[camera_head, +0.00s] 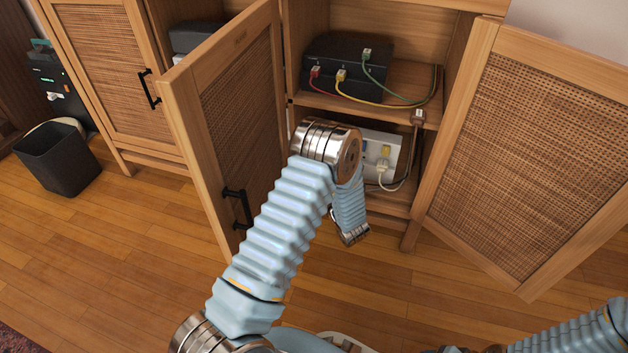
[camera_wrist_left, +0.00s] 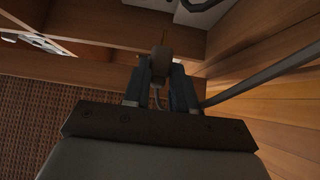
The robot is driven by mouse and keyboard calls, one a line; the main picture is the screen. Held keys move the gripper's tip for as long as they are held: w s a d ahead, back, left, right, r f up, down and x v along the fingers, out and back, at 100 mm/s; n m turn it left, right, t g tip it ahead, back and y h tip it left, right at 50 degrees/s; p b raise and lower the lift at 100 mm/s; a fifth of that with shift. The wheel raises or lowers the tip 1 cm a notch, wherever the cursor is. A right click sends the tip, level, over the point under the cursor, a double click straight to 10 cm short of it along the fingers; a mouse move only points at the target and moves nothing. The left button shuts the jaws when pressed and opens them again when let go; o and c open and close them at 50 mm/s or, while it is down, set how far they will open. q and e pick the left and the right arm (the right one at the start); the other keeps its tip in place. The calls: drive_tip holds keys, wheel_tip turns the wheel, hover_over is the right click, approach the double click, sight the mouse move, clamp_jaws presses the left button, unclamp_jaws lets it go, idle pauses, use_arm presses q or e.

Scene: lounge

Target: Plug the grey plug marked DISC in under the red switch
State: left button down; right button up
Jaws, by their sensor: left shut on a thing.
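In the wrist view my left gripper (camera_wrist_left: 159,88) is shut on a plug (camera_wrist_left: 159,62), which looks grey-brown in the shadow. No DISC marking can be read on it. In the head view my left arm bends down in front of the open cabinet, and its gripper is hidden. A white power strip (camera_head: 396,146) stands in the lower compartment, partly behind my arm. A blue switch (camera_head: 361,151) and a yellow switch (camera_head: 385,150) show on it, with a white plug (camera_head: 383,171) under the yellow one. No red switch is visible. My right gripper is out of view.
A black box (camera_head: 345,68) with red, yellow and green cables stands on the shelf above. A tagged dark cable (camera_head: 418,117) hangs at the shelf's edge. Open doors stand left (camera_head: 236,110) and right (camera_head: 535,150) of the compartment.

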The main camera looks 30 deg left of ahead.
use_arm(q)
drive_tip(key=shift+w+a, duration=0.2)
drive_tip(key=shift+w, duration=0.6)
drive_tip(key=shift+w+a, duration=0.2)
drive_tip(key=shift+w, duration=0.6)
drive_tip(key=shift+w+a, duration=0.2)
drive_tip(key=shift+w, duration=0.6)
drive_tip(key=shift+w+f+b, duration=0.1)
drive_tip(key=shift+w+b, duration=0.1)
drive_tip(key=shift+b, duration=0.3)
drive_tip(key=shift+w+a+b, duration=0.15)
drive_tip(key=shift+w+b, duration=0.3)
drive_tip(key=shift+w, duration=0.15)
drive_tip(key=shift+w+a+b, duration=0.15)
drive_tip(key=shift+w+b, duration=0.25)
drive_tip(key=shift+w, duration=0.2)
drive_tip(key=c, duration=0.8)
unclamp_jaws()
drive_tip(key=shift+d, duration=0.1)
drive_tip(key=shift+v, duration=2.9)
